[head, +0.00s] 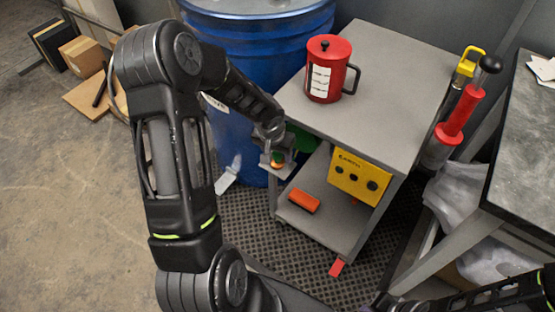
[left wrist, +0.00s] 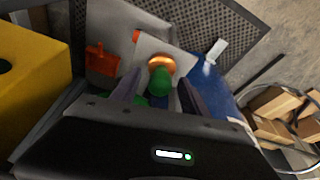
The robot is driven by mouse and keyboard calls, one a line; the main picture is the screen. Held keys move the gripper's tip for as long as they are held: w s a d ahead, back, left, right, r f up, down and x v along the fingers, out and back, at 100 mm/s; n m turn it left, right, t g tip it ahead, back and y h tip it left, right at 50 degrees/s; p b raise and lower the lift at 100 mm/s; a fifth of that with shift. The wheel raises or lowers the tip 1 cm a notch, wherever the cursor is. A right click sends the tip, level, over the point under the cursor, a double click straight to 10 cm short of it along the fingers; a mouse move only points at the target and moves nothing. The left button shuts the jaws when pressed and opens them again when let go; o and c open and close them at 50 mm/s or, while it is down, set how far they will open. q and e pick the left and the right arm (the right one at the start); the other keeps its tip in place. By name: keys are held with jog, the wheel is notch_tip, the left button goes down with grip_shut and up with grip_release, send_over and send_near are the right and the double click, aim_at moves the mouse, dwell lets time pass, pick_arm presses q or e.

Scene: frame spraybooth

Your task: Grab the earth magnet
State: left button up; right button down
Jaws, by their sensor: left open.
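What looks like the earth magnet, a green knob on a copper-orange round base (head: 278,159), is at the left front corner of the grey cart, by a small pale plate. In the left wrist view the green knob (left wrist: 160,80) lies between the fingertips, with the copper base beyond it. My left gripper (head: 273,150) is open around or just short of the knob; contact cannot be told. It also shows in the left wrist view (left wrist: 157,91). My right gripper is not in view; only part of my right arm shows at bottom right.
The cart (head: 385,90) carries a red lidded can (head: 328,70) on top. A blue drum (head: 245,45) stands behind. A workbench (head: 520,150) is at right. Open floor lies left.

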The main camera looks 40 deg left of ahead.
pick_arm(q)
jog(key=shift+c, duration=0.4)
grip_shut()
dwell(0.5)
